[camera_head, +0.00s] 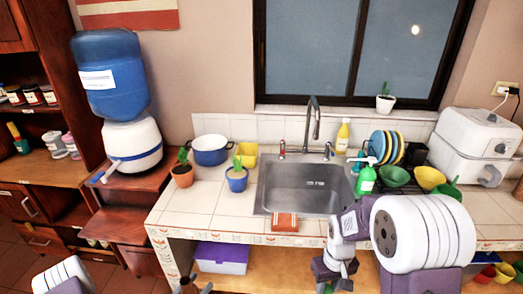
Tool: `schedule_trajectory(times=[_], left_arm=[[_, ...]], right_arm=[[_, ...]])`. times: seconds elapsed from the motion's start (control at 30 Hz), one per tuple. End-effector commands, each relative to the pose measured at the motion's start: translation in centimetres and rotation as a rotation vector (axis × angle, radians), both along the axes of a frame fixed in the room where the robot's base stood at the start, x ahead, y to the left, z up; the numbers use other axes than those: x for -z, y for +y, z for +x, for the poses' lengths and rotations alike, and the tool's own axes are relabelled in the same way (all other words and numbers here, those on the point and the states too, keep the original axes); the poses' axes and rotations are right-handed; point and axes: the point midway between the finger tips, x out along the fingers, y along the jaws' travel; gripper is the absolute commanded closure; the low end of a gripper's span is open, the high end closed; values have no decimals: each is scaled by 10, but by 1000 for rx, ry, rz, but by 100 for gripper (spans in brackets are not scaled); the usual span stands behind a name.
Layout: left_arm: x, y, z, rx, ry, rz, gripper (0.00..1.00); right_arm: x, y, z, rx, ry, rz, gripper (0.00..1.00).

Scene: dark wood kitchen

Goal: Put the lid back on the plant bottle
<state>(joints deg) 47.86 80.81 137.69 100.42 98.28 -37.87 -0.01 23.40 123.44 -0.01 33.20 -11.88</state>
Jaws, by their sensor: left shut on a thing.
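A green spray bottle (366,180) with a pale spray head stands upright on the counter, right of the sink. A yellow bottle (342,136) stands upright behind the sink. I cannot tell from this view which one is the plant bottle, and I make out no loose lid. My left gripper (194,285) is at the bottom edge, low in front of the counter. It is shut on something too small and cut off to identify. My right gripper (334,275) is low in front of the counter, right of the sink; its fingers are unclear.
The sink (305,186) has an orange sponge-like block (285,222) at its front edge. A blue pot (211,150), potted cacti (237,178), colored plates (385,147) and bowls (430,178) stand around it. The counter's left front is clear.

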Motion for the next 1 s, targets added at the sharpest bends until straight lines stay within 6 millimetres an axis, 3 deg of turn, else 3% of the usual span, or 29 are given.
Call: schedule_trajectory(times=[0.2, 0.77, 0.87, 1.0], left_arm=[[-4, 0, 0, -2, 1, -2, 100], [-3, -2, 1, 8, 1, -2, 100], [-1, -15, 3, 71, -1, 2, 100], [3, -52, 7, 249, -2, 5, 100]], right_arm=[[0, 0, 1, 201, -1, 0, 100], [0, 0, 1, 209, -1, 0, 100], [0, 0, 1, 208, -1, 0, 100], [0, 0, 1, 208, -1, 0, 100]])
